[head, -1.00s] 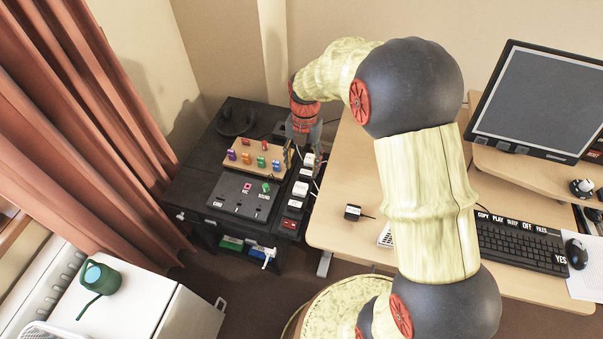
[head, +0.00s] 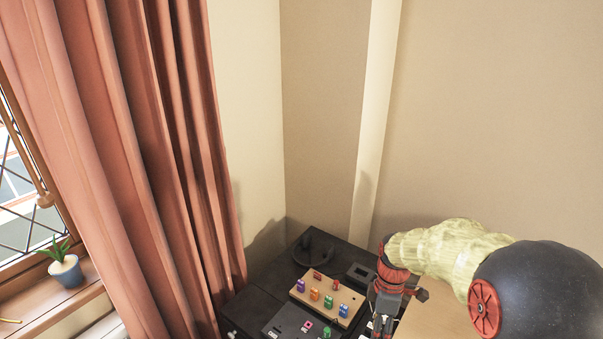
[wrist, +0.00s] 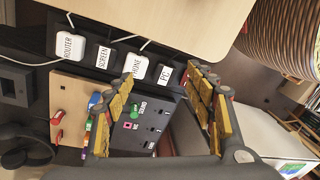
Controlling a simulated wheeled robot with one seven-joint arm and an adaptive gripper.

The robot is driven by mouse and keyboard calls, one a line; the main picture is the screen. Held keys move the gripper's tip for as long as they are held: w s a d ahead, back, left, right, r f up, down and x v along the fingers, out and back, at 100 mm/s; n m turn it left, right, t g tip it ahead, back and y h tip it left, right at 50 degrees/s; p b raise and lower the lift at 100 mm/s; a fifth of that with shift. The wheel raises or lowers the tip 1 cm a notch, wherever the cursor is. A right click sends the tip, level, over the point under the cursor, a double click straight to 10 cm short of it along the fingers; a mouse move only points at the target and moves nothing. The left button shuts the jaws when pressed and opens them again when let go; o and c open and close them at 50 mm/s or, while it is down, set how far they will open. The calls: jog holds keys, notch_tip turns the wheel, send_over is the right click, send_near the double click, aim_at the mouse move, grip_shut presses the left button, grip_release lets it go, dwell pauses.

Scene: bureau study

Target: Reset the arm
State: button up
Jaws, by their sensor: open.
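My gripper (head: 385,312) is at the lower middle right of the head view, beside the dark cabinet top, with my arm reaching in from the right. In the wrist view my gripper (wrist: 165,108) has its two yellow-padded fingers spread wide, with nothing held between them. The fingers look apart from both.
A power strip with white labelled plugs (wrist: 67,45) lies beside the board, near the desk edge (wrist: 190,18). Headphones (head: 310,247) lie at the back of the cabinet. A red curtain (head: 130,150) and a potted plant (head: 66,268) are at the left.

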jog(key=s+r+m+t+p, duration=0.1)
jog(key=s+r+m+t, duration=0.2)
jog(key=s+r+m, duration=0.4)
jog(key=s+a+r+m+t+p, duration=0.1)
jog(key=s+r+m+t, duration=0.3)
jog(key=r, duration=1.3)
jog(key=s+m, duration=0.4)
jog(key=s, duration=0.3)
jog(key=shift+s+r+h, duration=0.25)
jog(key=shift+r+h, duration=0.05)
jog(key=shift+r, duration=0.1)
